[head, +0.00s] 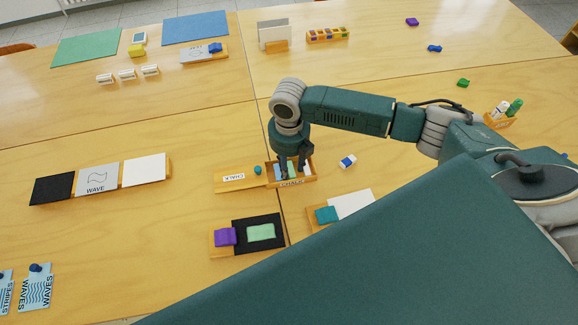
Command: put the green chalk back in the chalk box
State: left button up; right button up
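The chalk box (291,184) is a small wooden tray with a CHALK label on its front, near the middle of the table. Pieces of chalk lie in it: a light green one (291,170), a blue one (277,172) and a white one at the right. My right gripper (292,169) points straight down over the box. Its dark fingers stand apart, with the green chalk showing between them; it does not look gripped. The fingers partly hide the box's inside. My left gripper is not in view.
A wooden lid (234,186) labelled CHALK, with a teal knob, lies left of the box. A small blue-and-white block (347,161) lies to its right. A black board (246,247) with a pale green piece (261,232) lies in front. Bare table extends behind the box.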

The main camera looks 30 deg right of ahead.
aim_at(290, 169)
notch_tip(290, 169, up, 11)
jog(key=b, duration=0.1)
dwell(0.3)
jog(key=shift+d+f, duration=0.1)
jog(key=shift+f, duration=0.05)
